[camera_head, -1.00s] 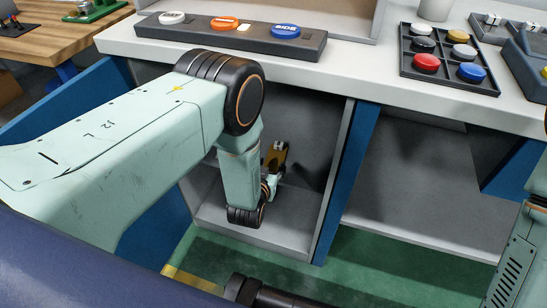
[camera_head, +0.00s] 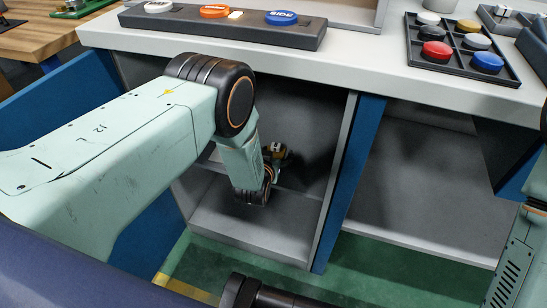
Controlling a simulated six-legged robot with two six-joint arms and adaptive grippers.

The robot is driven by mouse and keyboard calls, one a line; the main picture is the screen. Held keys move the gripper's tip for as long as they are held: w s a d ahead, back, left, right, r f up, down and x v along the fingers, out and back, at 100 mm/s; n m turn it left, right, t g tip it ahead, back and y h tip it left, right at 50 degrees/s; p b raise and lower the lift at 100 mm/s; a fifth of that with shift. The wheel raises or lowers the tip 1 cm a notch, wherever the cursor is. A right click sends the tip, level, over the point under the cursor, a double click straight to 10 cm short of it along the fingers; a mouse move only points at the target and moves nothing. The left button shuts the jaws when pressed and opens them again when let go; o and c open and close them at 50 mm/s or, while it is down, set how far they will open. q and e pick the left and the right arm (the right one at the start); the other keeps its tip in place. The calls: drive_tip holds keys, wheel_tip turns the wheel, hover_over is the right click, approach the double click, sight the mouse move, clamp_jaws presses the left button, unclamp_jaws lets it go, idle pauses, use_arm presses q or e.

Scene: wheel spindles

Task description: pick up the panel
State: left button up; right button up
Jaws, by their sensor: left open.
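My left arm reaches down into the open grey compartment under the bench. My left gripper (camera_head: 272,166) is at the end of the wrist inside that compartment, mostly hidden behind the wrist link, and is open. I cannot make out the panel with certainty. My right arm shows only at the right edge, and its gripper is out of the picture.
The white bench top (camera_head: 373,66) overhangs the compartment. A blue upright (camera_head: 352,180) divides it from an empty bay (camera_head: 420,190) on the right. A blue door (camera_head: 62,121) stands at the left. A button box (camera_head: 222,27) and a black tray (camera_head: 463,53) of coloured discs stand on top.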

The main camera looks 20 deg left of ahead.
use_arm(q)
drive_tip(key=shift+c, duration=0.4)
drive_tip(key=c, duration=1.2)
drive_tip(key=shift+r, duration=0.1)
drive_tip(key=shift+c, duration=0.2)
